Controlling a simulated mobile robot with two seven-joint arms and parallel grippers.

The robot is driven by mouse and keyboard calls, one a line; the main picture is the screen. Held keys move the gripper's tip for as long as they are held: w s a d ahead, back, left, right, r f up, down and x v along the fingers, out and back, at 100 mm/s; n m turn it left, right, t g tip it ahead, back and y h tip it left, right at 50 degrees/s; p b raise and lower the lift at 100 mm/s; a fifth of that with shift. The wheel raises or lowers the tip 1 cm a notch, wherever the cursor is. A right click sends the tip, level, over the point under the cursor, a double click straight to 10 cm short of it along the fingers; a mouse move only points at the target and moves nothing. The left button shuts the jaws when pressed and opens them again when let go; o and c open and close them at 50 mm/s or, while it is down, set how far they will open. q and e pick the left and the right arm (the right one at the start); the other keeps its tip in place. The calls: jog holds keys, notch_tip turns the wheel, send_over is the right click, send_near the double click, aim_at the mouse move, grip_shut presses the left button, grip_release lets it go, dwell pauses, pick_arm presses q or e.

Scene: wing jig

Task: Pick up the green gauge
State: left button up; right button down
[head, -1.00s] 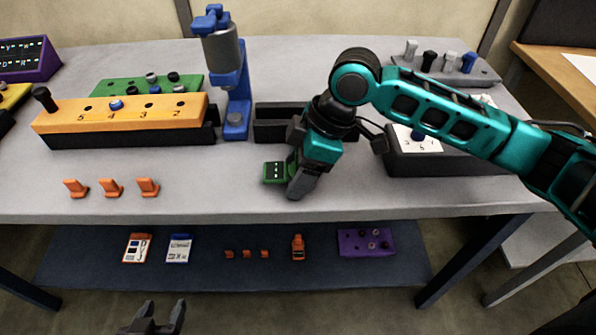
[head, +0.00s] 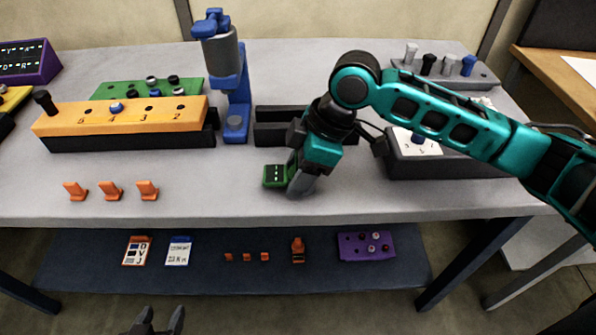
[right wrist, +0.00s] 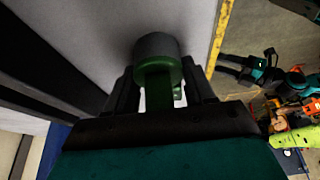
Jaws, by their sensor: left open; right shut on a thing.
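The green gauge (head: 274,175) is low over or on the grey table near its front edge, in the middle of the head view. My right gripper (head: 295,182) is shut on it, with its fingers pointing down and hiding its right part. In the right wrist view the green gauge (right wrist: 158,88) sits between the fingers, with a round grey end towards the top of the picture. I cannot tell whether it touches the table. My left gripper (head: 157,322) is open and empty at the bottom edge of the head view, in front of the table.
A black tray (head: 283,127) lies behind the gauge. A blue stand (head: 236,105) and an orange numbered block (head: 125,118) are to its left. Several orange clips (head: 110,190) stand at the front left. A dark box (head: 445,162) is to the right. The lower shelf (head: 205,278) holds small parts.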

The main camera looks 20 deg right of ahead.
notch_tip(320, 180, up, 20)
jog(key=p, duration=0.3)
jog(key=shift+p, duration=0.3)
